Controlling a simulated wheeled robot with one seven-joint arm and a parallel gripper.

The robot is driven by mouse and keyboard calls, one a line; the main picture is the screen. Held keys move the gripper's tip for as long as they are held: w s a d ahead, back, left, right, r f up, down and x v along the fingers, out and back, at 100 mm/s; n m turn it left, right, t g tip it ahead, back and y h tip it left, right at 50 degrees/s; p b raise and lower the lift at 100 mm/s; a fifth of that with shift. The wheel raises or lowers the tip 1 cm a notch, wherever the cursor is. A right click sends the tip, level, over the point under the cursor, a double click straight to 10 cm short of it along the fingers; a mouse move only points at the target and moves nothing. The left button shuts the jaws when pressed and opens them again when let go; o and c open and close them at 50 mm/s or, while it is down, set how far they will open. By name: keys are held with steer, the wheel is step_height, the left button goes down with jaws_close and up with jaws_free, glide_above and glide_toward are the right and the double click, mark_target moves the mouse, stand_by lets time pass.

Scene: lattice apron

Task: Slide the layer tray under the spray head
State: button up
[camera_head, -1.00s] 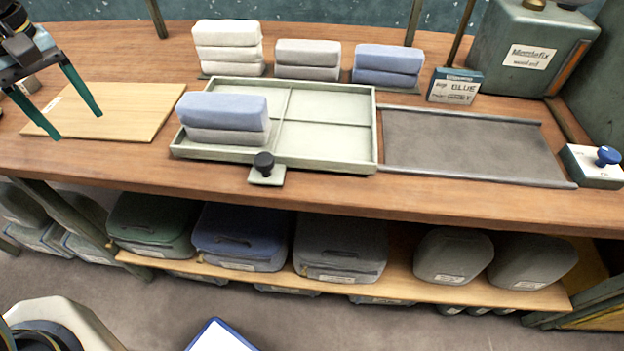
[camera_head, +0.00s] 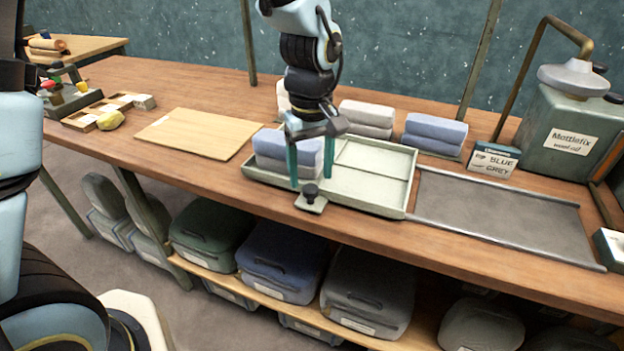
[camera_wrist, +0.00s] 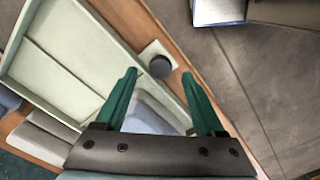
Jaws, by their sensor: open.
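The pale green layer tray (camera_head: 380,203) lies on the bench, left of the grey railed bed. A black knob (camera_head: 310,189) stands on a small tab at its front edge; it also shows in the wrist view (camera_wrist: 160,66). A blue slab (camera_head: 268,143) on a grey one sits in the tray's left part, partly hidden by my fingers. My gripper (camera_head: 311,180) is open, pointing down, its green fingers apart above and around the knob; contact cannot be told. In the wrist view the fingertips (camera_wrist: 159,76) straddle the knob's line. The pale spray head (camera_head: 572,76) hangs from a bent pipe at right.
The grey bed (camera_head: 500,212) between two rails is bare. Behind it stand a blue-grey label box (camera_head: 494,160) and a green Mottlefix tank (camera_head: 560,140). Slab stacks (camera_head: 435,133) stand behind the tray. A wooden board (camera_head: 197,134) lies left.

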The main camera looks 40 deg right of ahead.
mark_target(310, 188)
steer(key=shift+w+f, duration=0.1)
steer(key=shift+f, duration=1.5)
jaws_close()
